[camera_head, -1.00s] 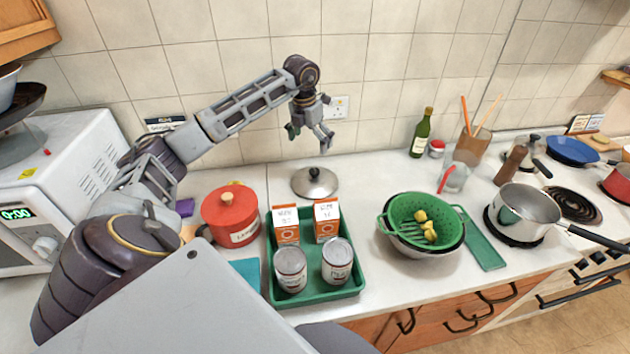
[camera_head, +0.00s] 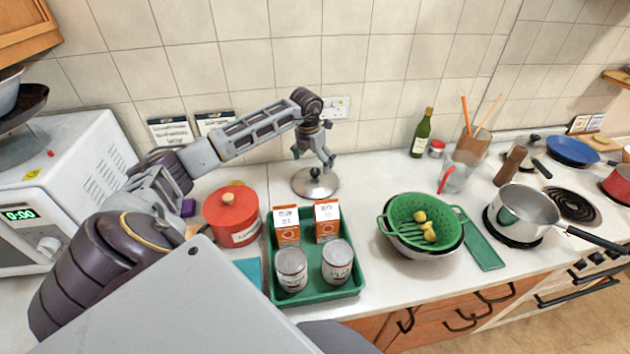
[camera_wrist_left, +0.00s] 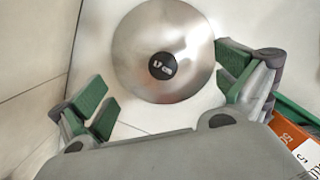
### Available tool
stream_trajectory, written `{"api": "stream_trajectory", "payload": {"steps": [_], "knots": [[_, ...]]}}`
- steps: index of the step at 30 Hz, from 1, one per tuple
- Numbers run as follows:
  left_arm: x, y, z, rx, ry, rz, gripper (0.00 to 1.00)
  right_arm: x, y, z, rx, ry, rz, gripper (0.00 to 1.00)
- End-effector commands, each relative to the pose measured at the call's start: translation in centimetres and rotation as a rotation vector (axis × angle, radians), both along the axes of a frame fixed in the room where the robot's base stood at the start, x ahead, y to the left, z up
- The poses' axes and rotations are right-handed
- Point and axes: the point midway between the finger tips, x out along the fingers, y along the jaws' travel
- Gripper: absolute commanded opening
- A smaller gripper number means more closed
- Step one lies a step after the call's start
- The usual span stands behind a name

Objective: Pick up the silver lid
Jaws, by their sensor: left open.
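The silver lid (camera_head: 316,184) lies on the white counter near the tiled wall, a round metal dome with a dark knob on top. My left gripper (camera_head: 314,160) is open just above the lid, with its fingers pointing down. In the left wrist view the lid (camera_wrist_left: 163,52) with its black knob (camera_wrist_left: 162,66) sits between and somewhat beyond the green finger pads of my left gripper (camera_wrist_left: 165,95). The fingers are apart and hold nothing. My right gripper is not in view.
A green tray (camera_head: 318,293) with two cartons and two cans stands in front of the lid. A red lidded pot (camera_head: 230,214) is to its left. A green colander (camera_head: 398,207) sits to the right. The counter between lid and bottle (camera_head: 421,133) is clear.

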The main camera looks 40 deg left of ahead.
Motion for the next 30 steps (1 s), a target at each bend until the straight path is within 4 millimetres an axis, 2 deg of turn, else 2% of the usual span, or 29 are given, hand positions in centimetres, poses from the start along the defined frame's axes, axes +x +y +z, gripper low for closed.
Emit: {"api": "stream_trajectory", "payload": {"steps": [11, 17, 24, 30], "knots": [[0.0, 0.0, -0.3, 0.000, 0.001, 0.000, 1.00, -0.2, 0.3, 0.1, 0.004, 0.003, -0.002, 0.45], [0.0, -0.2, -1.7, 0.000, 0.003, 0.001, 1.00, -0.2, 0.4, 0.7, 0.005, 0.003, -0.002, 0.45], [0.3, -0.4, -4.3, -0.001, 0.002, 0.002, 1.00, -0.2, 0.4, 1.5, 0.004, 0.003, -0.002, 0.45], [0.4, -0.3, -5.2, 0.001, 0.000, 0.000, 1.00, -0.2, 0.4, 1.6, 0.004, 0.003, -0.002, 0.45]]}}
